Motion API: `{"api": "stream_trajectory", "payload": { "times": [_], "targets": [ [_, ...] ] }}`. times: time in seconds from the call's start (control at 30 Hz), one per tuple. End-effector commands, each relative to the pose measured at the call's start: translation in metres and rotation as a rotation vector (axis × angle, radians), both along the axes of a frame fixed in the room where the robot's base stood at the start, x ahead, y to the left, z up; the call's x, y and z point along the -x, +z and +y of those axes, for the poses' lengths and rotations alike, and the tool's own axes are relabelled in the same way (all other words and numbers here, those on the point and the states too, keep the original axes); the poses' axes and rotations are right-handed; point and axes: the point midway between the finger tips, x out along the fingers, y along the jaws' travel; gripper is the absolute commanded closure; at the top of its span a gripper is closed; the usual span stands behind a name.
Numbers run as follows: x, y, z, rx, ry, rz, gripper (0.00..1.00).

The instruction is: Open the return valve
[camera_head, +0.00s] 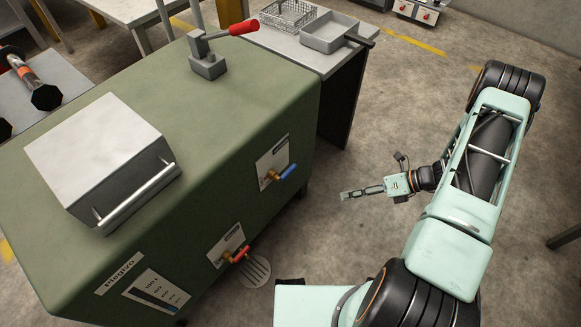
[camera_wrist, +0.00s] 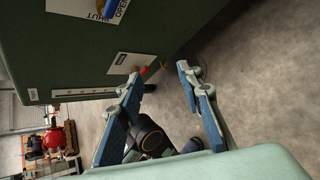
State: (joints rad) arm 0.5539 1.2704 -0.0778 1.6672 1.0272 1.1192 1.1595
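Two valves sit on the front side of the green machine (camera_head: 190,140). One has a blue handle (camera_head: 287,172) and is higher and to the right; the other has a red handle (camera_head: 239,256) and is lower left. Each is beside a white label plate; I cannot read which is the return valve. The wrist view shows the blue handle (camera_wrist: 108,8) at the top edge, near the words SHUT and OPEN, and the red handle (camera_wrist: 144,73) beyond the fingers. My gripper (camera_head: 350,194) is right of the valves, apart from the machine. In the wrist view its fingers (camera_wrist: 160,75) are spread and empty.
A grey box with a bar handle (camera_head: 100,155) and a red-handled lever clamp (camera_head: 210,62) stand on the machine top. A side table (camera_head: 285,45) holds a wire basket and tray. A round floor drain (camera_head: 256,270) lies below the red valve. The floor around my gripper is clear.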

Motion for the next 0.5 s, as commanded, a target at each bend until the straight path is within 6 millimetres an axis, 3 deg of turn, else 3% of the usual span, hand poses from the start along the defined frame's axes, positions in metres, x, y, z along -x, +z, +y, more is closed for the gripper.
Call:
{"api": "stream_trajectory", "payload": {
  "times": [0.03,0.1,0.2,0.33,0.5],
  "targets": [
    [0.009,-0.015,0.025,-0.121,-0.104,0.056,0.67],
    [0.011,-0.020,0.054,-0.274,-0.239,0.117,0.67],
    [0.006,-0.019,0.083,-0.465,-0.409,0.189,0.67],
    [-0.005,-0.014,0.101,-0.651,-0.579,0.255,0.67],
    [-0.014,-0.009,0.108,-0.768,-0.685,0.293,0.67]
  ]
}}
